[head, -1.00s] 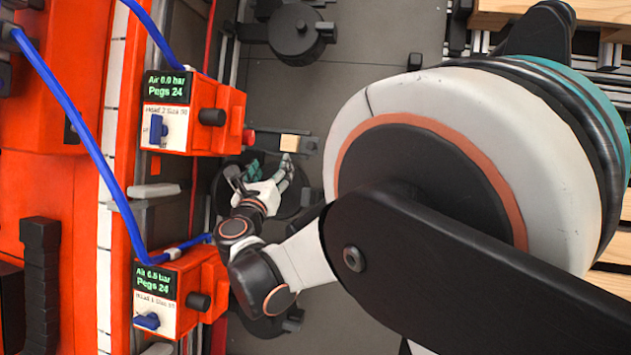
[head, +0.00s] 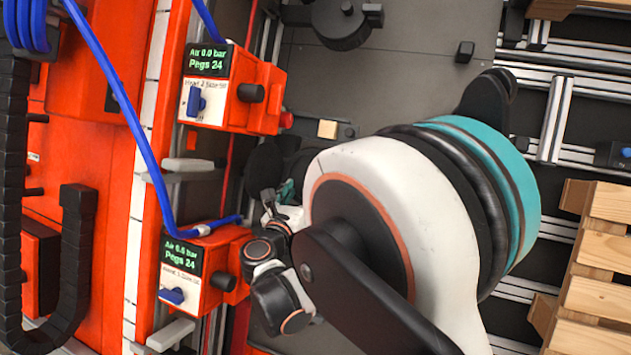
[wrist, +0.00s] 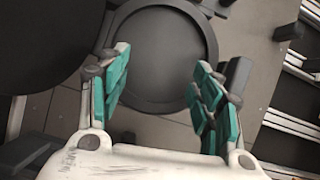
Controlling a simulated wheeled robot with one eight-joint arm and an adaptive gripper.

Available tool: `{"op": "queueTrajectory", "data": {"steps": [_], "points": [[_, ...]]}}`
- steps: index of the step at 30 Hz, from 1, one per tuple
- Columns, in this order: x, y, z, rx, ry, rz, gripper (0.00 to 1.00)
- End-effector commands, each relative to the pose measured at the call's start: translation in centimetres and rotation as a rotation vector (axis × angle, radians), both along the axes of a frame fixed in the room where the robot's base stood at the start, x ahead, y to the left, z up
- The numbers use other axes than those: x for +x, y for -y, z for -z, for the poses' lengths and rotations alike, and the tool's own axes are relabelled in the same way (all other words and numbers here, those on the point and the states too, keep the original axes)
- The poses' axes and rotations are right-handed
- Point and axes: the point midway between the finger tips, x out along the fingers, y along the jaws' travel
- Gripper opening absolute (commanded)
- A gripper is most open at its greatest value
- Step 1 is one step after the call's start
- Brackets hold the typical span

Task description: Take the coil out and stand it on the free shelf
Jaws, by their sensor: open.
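My gripper (head: 285,195) is open beside the lower orange head (head: 228,250), partly hidden by my arm in the head view. In the wrist view my gripper (wrist: 163,75) has its teal-padded fingers apart with nothing between them. A round dark dish-like drum (wrist: 160,50) with a raised rim lies beyond the fingertips. I cannot make out a separate coil in it, nor tell whether the fingers touch it. Pale grey shelf plates stick out by the orange heads, one (head: 190,164) below the upper head and one (head: 170,334) below the lower head; both look bare.
The upper orange head (head: 245,92) reads 0.0 bar, the lower 0.5 bar. Blue hoses (head: 125,105) hang in front. A small tan block (head: 327,128) sits near the upper head. Wooden pallets (head: 595,265) stand at right. Grey floor (head: 420,60) is open at the top middle.

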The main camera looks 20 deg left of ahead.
Motion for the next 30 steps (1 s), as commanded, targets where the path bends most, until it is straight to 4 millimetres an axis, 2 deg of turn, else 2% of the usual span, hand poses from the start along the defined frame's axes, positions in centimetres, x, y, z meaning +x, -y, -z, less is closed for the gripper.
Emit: {"op": "queueTrajectory", "data": {"steps": [9,12,21,27,30], "points": [[4.7,0.1,0.2,-0.001,-0.001,0.001,0.59],[5.6,0.1,0.1,-0.001,-0.001,0.000,0.59],[6.0,0.1,0.0,-0.001,-0.001,-0.002,0.59],[6.0,0.1,0.0,-0.001,-0.001,-0.002,0.16],[6.0,0.1,-0.1,-0.001,0.000,-0.002,0.16]]}}
